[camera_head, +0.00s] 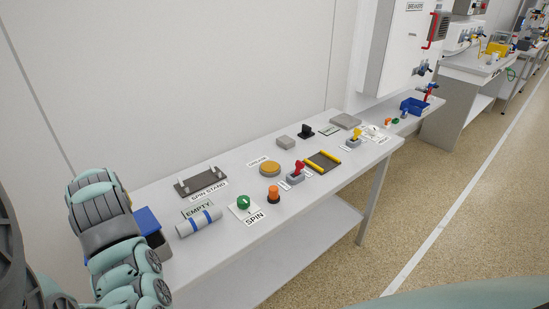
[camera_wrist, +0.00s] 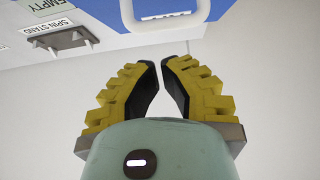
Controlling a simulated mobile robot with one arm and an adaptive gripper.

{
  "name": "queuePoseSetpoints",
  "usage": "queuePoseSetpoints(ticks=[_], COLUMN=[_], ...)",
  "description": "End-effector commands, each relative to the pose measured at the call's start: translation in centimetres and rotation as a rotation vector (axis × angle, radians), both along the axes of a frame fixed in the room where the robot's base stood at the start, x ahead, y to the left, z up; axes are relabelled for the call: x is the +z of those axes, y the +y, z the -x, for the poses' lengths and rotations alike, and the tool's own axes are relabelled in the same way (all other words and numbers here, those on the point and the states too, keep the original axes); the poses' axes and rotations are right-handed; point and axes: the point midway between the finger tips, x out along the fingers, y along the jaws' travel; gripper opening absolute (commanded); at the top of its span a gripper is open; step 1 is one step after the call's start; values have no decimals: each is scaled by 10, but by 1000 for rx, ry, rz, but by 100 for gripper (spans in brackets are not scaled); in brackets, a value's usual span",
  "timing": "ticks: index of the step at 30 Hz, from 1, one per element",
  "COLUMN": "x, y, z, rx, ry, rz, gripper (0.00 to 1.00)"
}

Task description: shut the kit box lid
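The kit box (camera_head: 157,241) is at the near left end of the bench in the head view, partly hidden behind my arm. Its blue lid (camera_head: 147,220) appears raised, with dark space showing below it; its exact angle is unclear. In the wrist view a blue surface (camera_wrist: 107,12), apparently the lid, fills the top edge, with a pale loop like a handle (camera_wrist: 165,16). My gripper (camera_wrist: 160,64) is just below that loop in the picture, apart from it. Its yellow toothed fingers have their tips drawn close together, with only a thin gap and nothing held.
A spin stand (camera_head: 202,181) and a grey tube with blue bands (camera_head: 199,222) lie just right of the box. A green knob (camera_head: 243,202) and an orange button (camera_head: 273,194) stand near the front edge. A white wall (camera_head: 150,80) runs behind the bench.

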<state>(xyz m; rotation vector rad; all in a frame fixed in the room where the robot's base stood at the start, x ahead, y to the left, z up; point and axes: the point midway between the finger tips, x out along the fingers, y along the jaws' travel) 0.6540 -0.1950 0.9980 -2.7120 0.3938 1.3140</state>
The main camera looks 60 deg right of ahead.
Motion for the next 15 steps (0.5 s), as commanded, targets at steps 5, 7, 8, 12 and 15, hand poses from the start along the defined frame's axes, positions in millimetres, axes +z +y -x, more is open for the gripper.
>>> queuePoseSetpoints(ticks=[5, 7, 8, 12, 15], x=[-15, -19, -20, -22, -22], y=[2, 2, 1, 1, 1], z=[2, 3, 3, 3, 3], rx=[4, 3, 3, 2, 2], ry=[1, 3, 3, 2, 1], rz=[0, -1, -1, 0, 0], gripper=[0, 0, 0, 0, 0])
